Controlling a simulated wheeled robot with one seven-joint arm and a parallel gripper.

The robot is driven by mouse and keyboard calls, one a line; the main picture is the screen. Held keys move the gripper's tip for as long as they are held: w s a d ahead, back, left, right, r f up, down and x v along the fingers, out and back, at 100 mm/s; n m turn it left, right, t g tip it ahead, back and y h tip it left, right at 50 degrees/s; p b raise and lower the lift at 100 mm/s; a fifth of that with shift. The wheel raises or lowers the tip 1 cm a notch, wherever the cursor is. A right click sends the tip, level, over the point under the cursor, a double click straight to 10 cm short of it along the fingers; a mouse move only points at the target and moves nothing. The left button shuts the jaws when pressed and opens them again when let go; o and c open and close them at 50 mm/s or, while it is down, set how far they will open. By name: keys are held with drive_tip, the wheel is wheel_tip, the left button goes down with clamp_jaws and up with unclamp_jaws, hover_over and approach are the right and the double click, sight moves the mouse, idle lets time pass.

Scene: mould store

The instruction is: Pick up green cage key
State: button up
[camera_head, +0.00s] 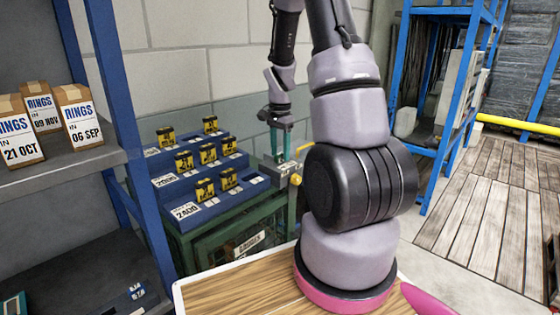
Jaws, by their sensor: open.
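The green cage (262,222) stands left of my arm, with a label on its front that seems to read GAUGES. At its top right corner is a small grey block (284,175) with a small round yellow piece (296,180) beside it. This may be the key or its tag, but its shape is too small to tell. My gripper (281,154) points down with teal fingers, just above the grey block. It is open. Whether anything sits between the fingers is too small to see.
Blue stepped racks (222,192) with several black-and-yellow blocks top the cage, left of my gripper. A blue-post shelf (60,160) holds several RINGS boxes at left. A wall stands behind. Blue shelving (440,110) and open plank floor (485,220) lie right.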

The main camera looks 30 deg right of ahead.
sight(280, 153)
drive_tip(key=shift+f, duration=0.2)
clamp_jaws()
drive_tip(key=shift+r, duration=0.1)
wheel_tip(280, 153, up, 10)
idle(0.4)
